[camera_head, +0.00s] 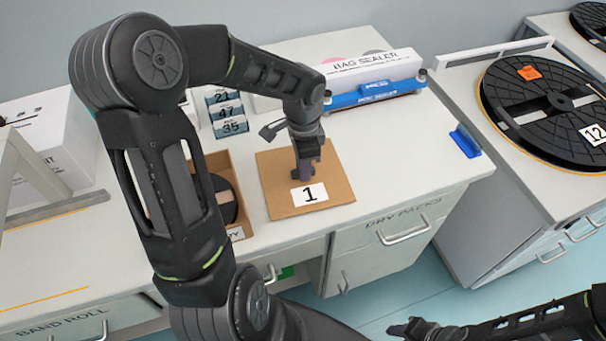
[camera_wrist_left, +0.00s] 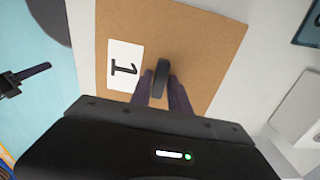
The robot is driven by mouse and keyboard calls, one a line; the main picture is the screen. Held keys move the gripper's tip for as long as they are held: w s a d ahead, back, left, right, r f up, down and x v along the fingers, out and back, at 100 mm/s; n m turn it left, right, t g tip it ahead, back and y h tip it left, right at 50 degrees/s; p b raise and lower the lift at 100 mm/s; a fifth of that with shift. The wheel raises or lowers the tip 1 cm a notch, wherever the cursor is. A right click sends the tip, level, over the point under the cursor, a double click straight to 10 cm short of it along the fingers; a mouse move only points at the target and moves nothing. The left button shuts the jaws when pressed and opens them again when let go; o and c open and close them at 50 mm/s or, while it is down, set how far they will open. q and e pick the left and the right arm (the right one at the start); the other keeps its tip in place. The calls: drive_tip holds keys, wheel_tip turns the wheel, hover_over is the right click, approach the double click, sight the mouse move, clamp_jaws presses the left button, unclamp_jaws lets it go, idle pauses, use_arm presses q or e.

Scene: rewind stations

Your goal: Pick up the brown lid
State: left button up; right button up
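The brown lid (camera_head: 277,198) is a flat square board with a white "1" label, lying on the white counter. In the left wrist view the lid (camera_wrist_left: 205,50) spreads beneath my fingers, and a dark upright handle (camera_wrist_left: 162,78) stands on it. My left gripper (camera_head: 305,176) points down onto the lid's middle. Its two purple-grey fingers (camera_wrist_left: 163,92) lie on both sides of the handle and look closed on it, with no clear gap. My right gripper (camera_head: 428,329) is low at the bottom right, away from the lid; its finger opening is unclear.
An open brown box (camera_head: 236,232) with a dark reel stands just left of the lid. The bag sealer (camera_head: 375,92) is behind it, and a small blue holder (camera_head: 465,142) is at the counter's right end. Number cards (camera_head: 228,112) stand behind left. Counter right of the lid is clear.

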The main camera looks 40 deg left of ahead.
use_arm(q)
clamp_jaws()
idle(0.3)
wheel_tip(320, 180, up, 10)
drive_tip(key=shift+b, duration=0.3)
idle(0.7)
